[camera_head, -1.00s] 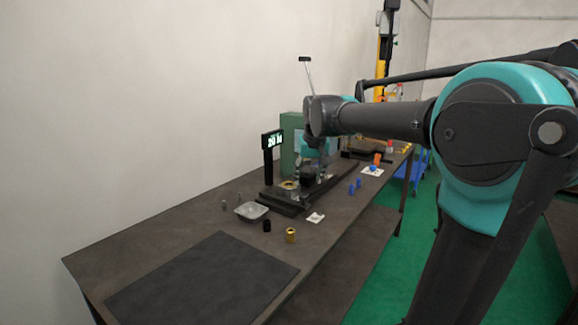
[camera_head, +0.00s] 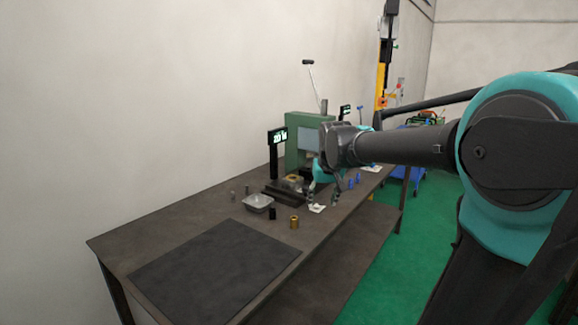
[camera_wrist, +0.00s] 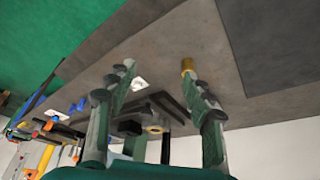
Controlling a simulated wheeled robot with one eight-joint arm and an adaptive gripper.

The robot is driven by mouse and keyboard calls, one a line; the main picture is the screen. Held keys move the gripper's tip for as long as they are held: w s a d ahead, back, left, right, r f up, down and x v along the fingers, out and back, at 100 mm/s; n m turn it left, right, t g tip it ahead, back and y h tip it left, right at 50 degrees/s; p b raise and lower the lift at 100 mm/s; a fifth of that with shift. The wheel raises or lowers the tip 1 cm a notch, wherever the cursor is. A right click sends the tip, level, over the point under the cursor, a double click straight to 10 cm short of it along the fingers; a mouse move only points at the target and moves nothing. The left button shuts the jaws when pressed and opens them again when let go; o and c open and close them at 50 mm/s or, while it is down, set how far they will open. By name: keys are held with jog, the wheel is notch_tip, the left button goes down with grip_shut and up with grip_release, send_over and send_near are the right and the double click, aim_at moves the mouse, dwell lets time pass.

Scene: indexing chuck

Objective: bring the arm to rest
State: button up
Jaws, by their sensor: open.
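My gripper (camera_head: 323,198) hangs above the right part of the bench, in front of the green machine, with its fingers pointing down. In the wrist view its two fingers (camera_wrist: 158,82) stand wide apart with nothing between them. The arm reaches in from the right. The dark chuck fixture (camera_head: 286,192) sits on the bench at the foot of the machine, left of the gripper. Its brass-coloured ring (camera_wrist: 154,129) shows between the fingers in the wrist view, farther away. Part of the fixture is hidden behind the arm.
The bench (camera_head: 190,225) holds a metal tray (camera_head: 258,204), a black cylinder (camera_head: 273,213), a brass cylinder (camera_head: 294,222), a white card (camera_head: 317,208) and blue pieces (camera_head: 352,182). A display (camera_head: 278,138) stands by the green machine (camera_head: 303,128). The dark mat (camera_head: 215,265) is bare.

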jog(key=s+d+f, duration=0.4)
jog(key=s+f, duration=0.6)
jog(key=s, duration=0.1)
jog(key=s+d+f+m, duration=0.1)
jog(key=s+d+f, duration=0.3)
jog(key=s+f, duration=0.7)
jog(key=shift+d+f+h, duration=0.15)
jog(key=shift+d+h, duration=0.15)
jog(key=shift+c, duration=0.5)
